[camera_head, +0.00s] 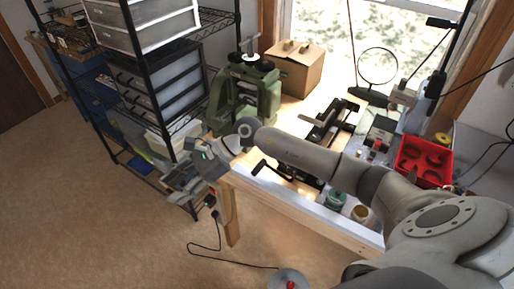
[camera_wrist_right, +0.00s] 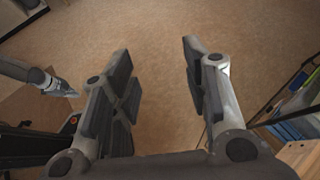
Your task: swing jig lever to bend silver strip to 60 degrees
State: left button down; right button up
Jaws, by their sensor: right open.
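My right gripper (camera_head: 183,192) is open and empty, off the left front corner of the workbench, over the floor. Its two separated fingers also show in the right wrist view (camera_wrist_right: 160,90), with only floor between them. A black bench device (camera_head: 325,130) with a bar lies mid-bench. A dark crank-like handle (camera_head: 258,167) sticks out at the bench's front, partly behind my right arm. I cannot tell which of these belongs to the jig, and I cannot make out the silver strip. A grey arm-like part at the left of the right wrist view may be my left gripper; its jaws are unclear.
A green press (camera_head: 243,95) and a cardboard box (camera_head: 296,66) stand at the back of the workbench. A red tray (camera_head: 424,160), small jars and a magnifier (camera_head: 377,66) are to the right. A black wire shelf (camera_head: 160,75) stands left. Floor in front is mostly clear.

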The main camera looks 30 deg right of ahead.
jog(key=d+f+n+g+h, duration=0.15)
jog(key=d+n+h, duration=0.3)
jog(key=d, duration=0.45)
jog(key=r+n+h, duration=0.1)
jog(key=h, duration=0.6)
send_over(258, 166)
jog(key=shift+s+r+g, duration=0.1)
jog(key=shift+r+g, duration=0.05)
jog(key=shift+g, duration=0.2)
notch_tip(258, 166, down, 9)
jog(key=b, duration=0.4)
jog(key=shift+a+r+b, duration=0.1)
jog(key=shift+b, duration=0.3)
pick_arm(q)
jog(key=f, duration=0.2)
jog(key=s+f, duration=0.1)
jog(key=f, duration=0.1)
jog(key=shift+s+d+f, duration=0.1)
jog(key=shift+d+f, duration=0.05)
jog(key=shift+f, duration=0.15)
pick_arm(e)
grip_shut()
